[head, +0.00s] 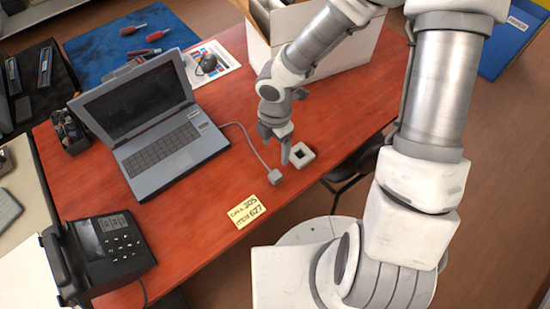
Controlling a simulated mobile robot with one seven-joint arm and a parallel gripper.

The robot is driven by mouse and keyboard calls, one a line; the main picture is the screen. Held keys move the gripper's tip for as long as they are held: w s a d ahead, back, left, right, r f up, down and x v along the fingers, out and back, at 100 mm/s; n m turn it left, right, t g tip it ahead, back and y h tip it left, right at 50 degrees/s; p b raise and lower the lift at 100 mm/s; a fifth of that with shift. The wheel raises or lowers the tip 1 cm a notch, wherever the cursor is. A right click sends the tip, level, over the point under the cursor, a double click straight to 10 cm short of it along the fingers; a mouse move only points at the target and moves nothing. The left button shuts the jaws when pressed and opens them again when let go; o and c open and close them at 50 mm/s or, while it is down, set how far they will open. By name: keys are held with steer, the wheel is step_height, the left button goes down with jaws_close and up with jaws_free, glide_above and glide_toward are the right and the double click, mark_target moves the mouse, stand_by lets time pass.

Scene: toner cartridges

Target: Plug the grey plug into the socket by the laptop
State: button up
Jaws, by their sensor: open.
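The grey plug (274,176) lies on the red desk, at the end of a grey cable that runs from the laptop's right side. The socket (301,155) is a small pale square block with a dark square opening on top, just right of and slightly behind the plug. The open laptop (155,135) stands to the left. My gripper (284,155) is open and points down between the plug and the socket, close to both. It appears to hold nothing. Whether a finger touches the socket, I cannot tell.
A yellow note (247,211) lies at the desk's front edge, near the plug. A black phone (105,250) stands front left. A white box (330,40) and a dark mouse (207,62) are at the back. Bare red desk (215,180) lies left of the plug.

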mark_target(276, 175)
step_height(276, 175, down, 17)
steer(key=b, duration=0.6)
steer(key=shift+r, duration=0.2)
steer(key=shift+c, duration=0.3)
jaws_close()
steer(key=shift+r, duration=0.1)
steer(key=shift+r+p, duration=1.5)
steer(key=shift+r, duration=0.3)
steer(key=shift+r+p, duration=1.7)
steer(key=shift+r, duration=0.25)
